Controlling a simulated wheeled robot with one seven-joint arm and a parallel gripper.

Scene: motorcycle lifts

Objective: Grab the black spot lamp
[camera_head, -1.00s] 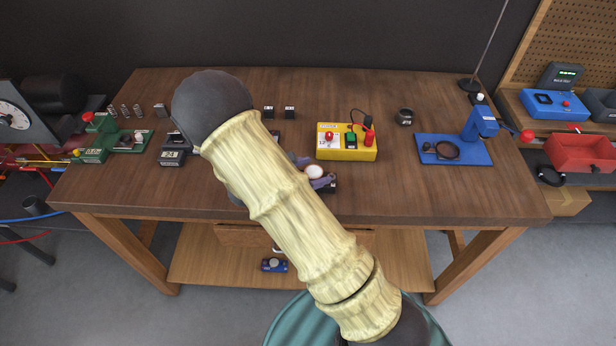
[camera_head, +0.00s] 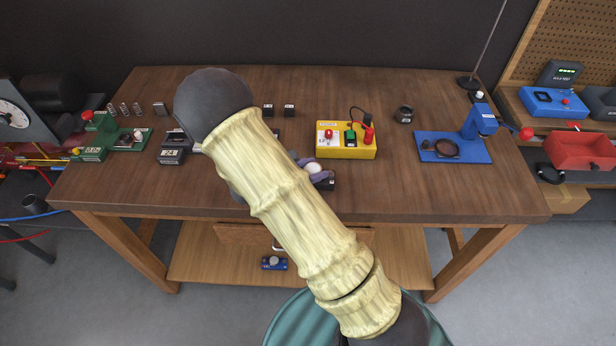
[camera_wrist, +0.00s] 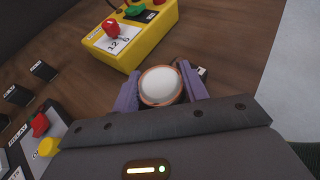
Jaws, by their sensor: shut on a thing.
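The black spot lamp shows in the wrist view as a round white lens (camera_wrist: 160,85) with a copper-coloured rim. Its dark body is mostly hidden under the lens and by my gripper. My gripper (camera_wrist: 160,92) has purple fingers on both sides of the lamp and is shut on it. In the head view the lamp's white lens (camera_head: 313,168) shows between the purple fingers (camera_head: 316,170), near the front middle of the table. My arm covers much of that area, and I cannot tell whether the lamp touches the tabletop.
A yellow switch box (camera_head: 346,150) stands just behind and right of the lamp. A blue stand (camera_head: 455,150) is at the table's right, a black ring-like part (camera_head: 404,115) between them. Small black blocks (camera_head: 268,110) stand behind. The right front of the wooden table (camera_head: 400,190) is clear.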

